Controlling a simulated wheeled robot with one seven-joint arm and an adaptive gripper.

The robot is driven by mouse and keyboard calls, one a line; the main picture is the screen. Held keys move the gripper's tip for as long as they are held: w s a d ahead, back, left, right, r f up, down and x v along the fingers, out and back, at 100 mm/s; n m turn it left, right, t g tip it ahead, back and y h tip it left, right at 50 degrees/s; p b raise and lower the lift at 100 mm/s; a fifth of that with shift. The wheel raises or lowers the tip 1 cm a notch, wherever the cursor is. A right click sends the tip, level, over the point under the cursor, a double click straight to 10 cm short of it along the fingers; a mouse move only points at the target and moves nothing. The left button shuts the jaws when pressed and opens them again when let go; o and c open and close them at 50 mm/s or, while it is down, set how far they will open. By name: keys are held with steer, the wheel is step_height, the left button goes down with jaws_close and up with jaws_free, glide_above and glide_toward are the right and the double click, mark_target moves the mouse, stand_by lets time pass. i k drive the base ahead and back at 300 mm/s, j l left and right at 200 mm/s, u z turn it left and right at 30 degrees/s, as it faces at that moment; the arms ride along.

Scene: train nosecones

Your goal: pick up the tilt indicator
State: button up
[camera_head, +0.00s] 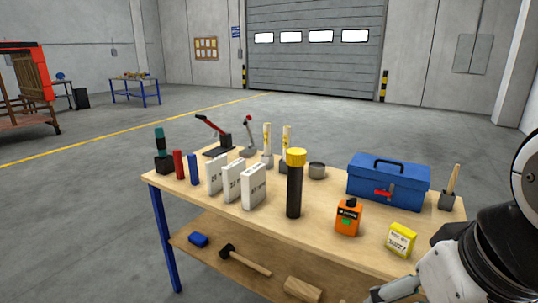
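I cannot tell for sure which item is the tilt indicator. A small orange device (347,218) with a dark top, dark label and green patch stands upright near the front edge of the wooden workbench (270,228). A small yellow box (400,239) with a white printed label stands to its right, close to my arm. My gripper (388,293) shows only in part at the bottom right, near the front of the bench, and its fingertips are not clear. I see nothing held in it.
A black cylinder with a yellow cap (295,183) stands left of the orange device. A blue toolbox (388,182) is behind. Several white boxes (232,182) and upright tools fill the left. A hammer (245,260) lies on the lower shelf (215,252).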

mark_target(401, 240)
steer(key=z, duration=0.55)
steer(key=i+z, duration=0.35)
steer(key=i+j+z, duration=0.1)
steer(key=z, duration=0.25)
steer(key=i+j+z, duration=0.2)
steer(key=z, duration=0.15)
steer(key=i, duration=0.1)
